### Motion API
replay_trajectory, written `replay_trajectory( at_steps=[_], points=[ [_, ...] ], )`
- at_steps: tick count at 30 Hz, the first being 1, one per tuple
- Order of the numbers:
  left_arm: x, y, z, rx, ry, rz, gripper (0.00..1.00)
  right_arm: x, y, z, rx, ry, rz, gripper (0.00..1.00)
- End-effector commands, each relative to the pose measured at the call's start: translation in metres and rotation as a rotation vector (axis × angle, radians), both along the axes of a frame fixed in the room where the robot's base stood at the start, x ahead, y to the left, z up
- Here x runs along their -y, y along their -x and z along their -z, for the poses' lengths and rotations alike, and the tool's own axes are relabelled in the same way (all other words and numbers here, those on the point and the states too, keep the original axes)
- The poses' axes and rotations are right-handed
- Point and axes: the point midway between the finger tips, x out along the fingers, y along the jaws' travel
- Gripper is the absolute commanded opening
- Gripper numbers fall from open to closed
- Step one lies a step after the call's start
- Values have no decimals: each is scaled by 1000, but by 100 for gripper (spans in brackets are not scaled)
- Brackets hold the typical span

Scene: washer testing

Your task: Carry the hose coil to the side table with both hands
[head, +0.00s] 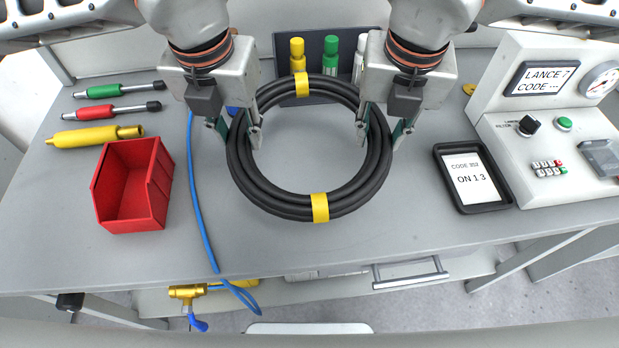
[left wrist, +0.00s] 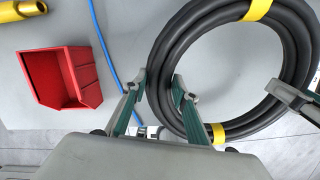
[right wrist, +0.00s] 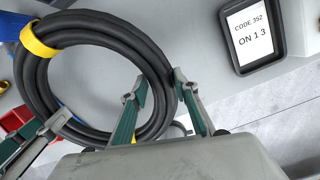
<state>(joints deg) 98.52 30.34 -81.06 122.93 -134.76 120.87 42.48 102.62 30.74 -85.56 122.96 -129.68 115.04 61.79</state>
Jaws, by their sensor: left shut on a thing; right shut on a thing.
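The black hose coil (head: 265,196) with yellow bands is at the middle of the grey workbench in the head view. It also shows in the left wrist view (left wrist: 180,35) and the right wrist view (right wrist: 110,30). My left gripper (head: 240,130) is shut on the coil's left side, with one finger inside the ring and one outside. My right gripper (head: 383,128) is shut on its right side in the same way. I cannot tell whether the coil touches the bench or is slightly above it. I cannot make out the side table.
A red bin (head: 133,190) and a blue hose (head: 196,200) lie left of the coil. A code tablet (head: 472,178) and a control box (head: 550,125) are on the right. Yellow, green and white bottles (head: 331,55) stand behind. The bench front is clear.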

Motion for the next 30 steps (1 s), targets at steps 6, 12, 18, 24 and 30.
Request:
replay_trajectory(
  at_steps=[6,12,18,24,30],
  points=[
    [-2,4,5,-15,-8,2,0,2,-4,1,5,0,17,0],
    [-2,3,15,-27,-8,2,0,2,-4,12,-7,-1,17,0],
    [-2,3,31,-46,-8,2,0,2,-5,27,-27,-1,17,0],
    [-2,3,48,-68,-8,2,0,2,-5,44,-47,-1,17,0],
    [-2,3,65,-90,-8,3,0,2,-5,62,-69,0,17,0]
  ],
)
